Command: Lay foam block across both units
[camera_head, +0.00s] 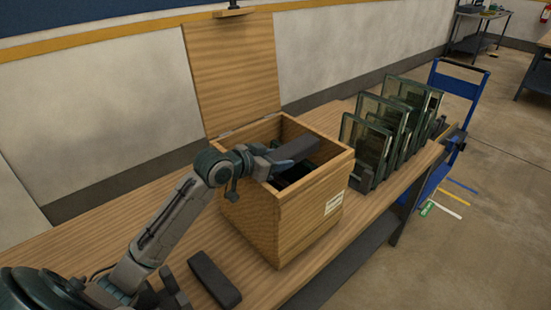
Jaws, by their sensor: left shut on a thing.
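My left gripper (262,162) is shut on a dark grey foam block (296,149). It holds the block over the open top of a wooden crate (275,225), at about rim height. Dark units (292,174) show only in part inside the crate, below the block. The gripper and the front wall hide most of them, and I cannot tell whether the block touches them. A second dark foam block (214,279) lies on the table in front of the crate. My right gripper is not in view.
The crate's hinged lid (232,68) stands open at the back, near the wall. Several dark-framed glass panels (370,140) stand upright on the wooden table (322,262), right of the crate. A blue trolley (460,85) stands beyond the table's right end.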

